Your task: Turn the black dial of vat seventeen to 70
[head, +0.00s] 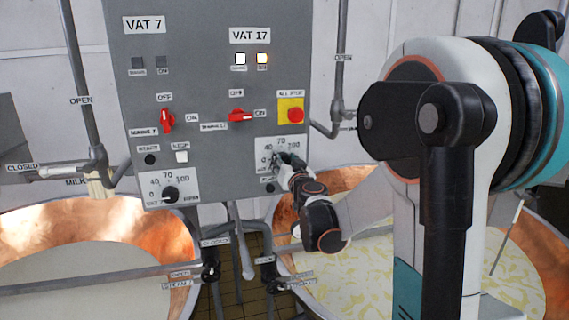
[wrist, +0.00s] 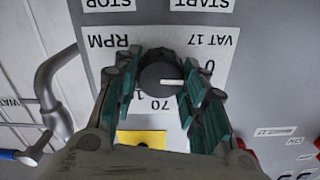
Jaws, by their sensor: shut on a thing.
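The black dial of vat seventeen shows in the wrist view (wrist: 157,72), upside down, between my fingers. My gripper (wrist: 163,68) is shut on it, one finger on each side. The dial's white pointer lies level and points right in that view, toward the right finger, on the 0 side of the 70 mark (wrist: 158,105). The 40 mark is hidden behind the finger there. In the head view my gripper (head: 281,160) covers most of the dial on the white scale plate (head: 293,143), marked 0, 40, 70 and 100, below the VAT 17 column.
A vat 7 dial (head: 170,193) sits lower left on the same grey panel (head: 205,75). A red stop button (head: 295,114) on yellow is just above my gripper. Red switches (head: 237,116) sit left of it. Copper vats (head: 545,265) stand below on both sides.

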